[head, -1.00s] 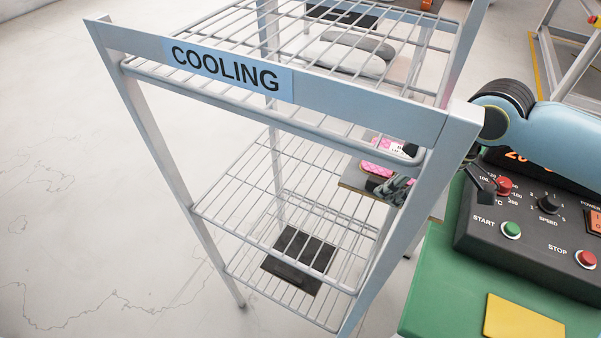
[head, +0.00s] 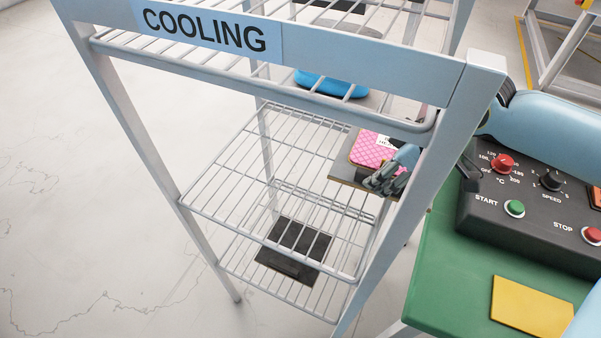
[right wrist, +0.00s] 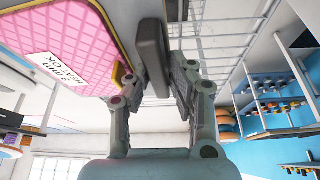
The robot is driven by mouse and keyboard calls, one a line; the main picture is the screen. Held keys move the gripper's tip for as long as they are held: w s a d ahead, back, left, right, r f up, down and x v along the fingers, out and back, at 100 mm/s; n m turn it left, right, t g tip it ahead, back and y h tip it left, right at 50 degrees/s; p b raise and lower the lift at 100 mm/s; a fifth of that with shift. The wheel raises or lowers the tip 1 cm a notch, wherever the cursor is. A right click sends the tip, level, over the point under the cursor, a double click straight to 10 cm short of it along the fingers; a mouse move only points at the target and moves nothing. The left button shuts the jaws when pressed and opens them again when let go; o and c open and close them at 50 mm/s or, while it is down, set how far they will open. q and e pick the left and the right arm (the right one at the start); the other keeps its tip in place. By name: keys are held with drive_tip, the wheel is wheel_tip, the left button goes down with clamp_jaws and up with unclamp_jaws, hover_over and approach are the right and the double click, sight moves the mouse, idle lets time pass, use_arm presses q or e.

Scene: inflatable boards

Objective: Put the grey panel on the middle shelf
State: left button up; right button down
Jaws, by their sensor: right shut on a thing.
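The grey panel (head: 343,168) shows behind the right post of the cooling rack, overlapping the right side of the middle wire shelf (head: 236,205) in the head view. I cannot tell whether it touches the shelf. My right gripper (head: 388,178) is shut at the panel's near right edge, partly hidden by the rack post. In the right wrist view the fingers (right wrist: 160,80) close on a dark grey grip piece (right wrist: 152,55) by the grey panel (right wrist: 143,10). A pink quilted pad (head: 371,149) with a white label lies against it. My left gripper is out of view.
The rack's COOLING sign (head: 205,30) and top shelf (head: 110,45) stand in front. A dark plate (head: 293,250) lies on the bottom shelf. A blue rounded thing (head: 325,83) shows through the top shelf. A control box (head: 525,215) stands on a green table (head: 450,285) at right.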

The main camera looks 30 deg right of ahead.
wheel_tip(320, 180, down, 3)
drive_tip(key=shift+w+r+b, duration=0.1)
drive_tip(key=shift+r+b, duration=0.05)
drive_tip(key=shift+b, duration=0.8)
drive_tip(key=shift+w, duration=0.1)
drive_tip(key=p, duration=0.1)
hover_over(290, 172)
drive_tip(key=s, duration=0.2)
drive_tip(key=shift+w+d, duration=0.2)
drive_tip(key=shift+d, duration=0.2)
drive_tip(key=shift+f, duration=1.8)
drive_tip(key=c, duration=1.2)
unclamp_jaws()
drive_tip(key=shift+o, duration=0.2)
